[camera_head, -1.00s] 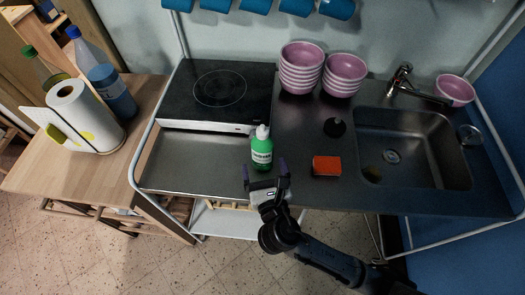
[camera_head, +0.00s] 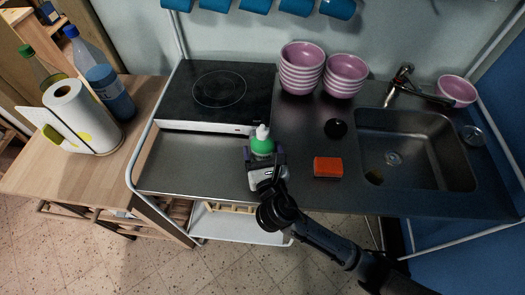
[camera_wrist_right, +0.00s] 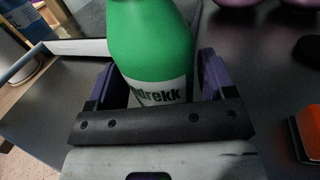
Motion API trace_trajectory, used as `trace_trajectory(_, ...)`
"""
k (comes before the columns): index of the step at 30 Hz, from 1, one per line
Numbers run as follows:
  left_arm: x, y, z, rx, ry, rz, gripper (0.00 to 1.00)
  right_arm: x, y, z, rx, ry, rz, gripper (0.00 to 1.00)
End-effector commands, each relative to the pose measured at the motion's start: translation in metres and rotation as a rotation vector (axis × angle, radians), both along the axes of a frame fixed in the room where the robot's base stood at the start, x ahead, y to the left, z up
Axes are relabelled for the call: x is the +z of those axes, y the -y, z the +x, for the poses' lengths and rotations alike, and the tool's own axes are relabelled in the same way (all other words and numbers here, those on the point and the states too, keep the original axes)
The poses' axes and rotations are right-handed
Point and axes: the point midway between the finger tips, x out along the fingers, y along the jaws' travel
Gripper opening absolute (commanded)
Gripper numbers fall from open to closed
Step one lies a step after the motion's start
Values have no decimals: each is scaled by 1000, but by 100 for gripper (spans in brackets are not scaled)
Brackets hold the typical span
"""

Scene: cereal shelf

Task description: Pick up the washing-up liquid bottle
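The washing-up liquid bottle (camera_head: 262,143) is green with a white cap and a white label. It stands upright on the metal counter, in front of the hob. My right gripper (camera_head: 264,157) is at the bottle from the front, with one finger on each side of it. In the right wrist view the bottle (camera_wrist_right: 152,40) stands between the two purple fingers (camera_wrist_right: 155,80). The gripper hides the bottle's lower part. My left gripper is not in view.
An orange sponge (camera_head: 328,167) lies right of the gripper, and a dark round object (camera_head: 335,128) sits behind it. Striped bowls (camera_head: 301,68) are stacked at the back. The hob (camera_head: 215,95) is behind left, the sink (camera_head: 416,150) right. The counter left of the bottle is clear.

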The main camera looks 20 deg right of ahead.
Motion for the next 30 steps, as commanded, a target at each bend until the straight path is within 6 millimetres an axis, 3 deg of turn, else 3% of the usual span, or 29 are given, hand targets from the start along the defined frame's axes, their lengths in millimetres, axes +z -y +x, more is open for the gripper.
trace_trajectory(15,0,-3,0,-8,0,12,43,0,0,0,0,0,0,27)
trace_trajectory(23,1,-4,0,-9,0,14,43,2,0,0,0,2,1,27)
trace_trajectory(30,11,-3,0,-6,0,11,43,22,0,0,1,4,2,27)
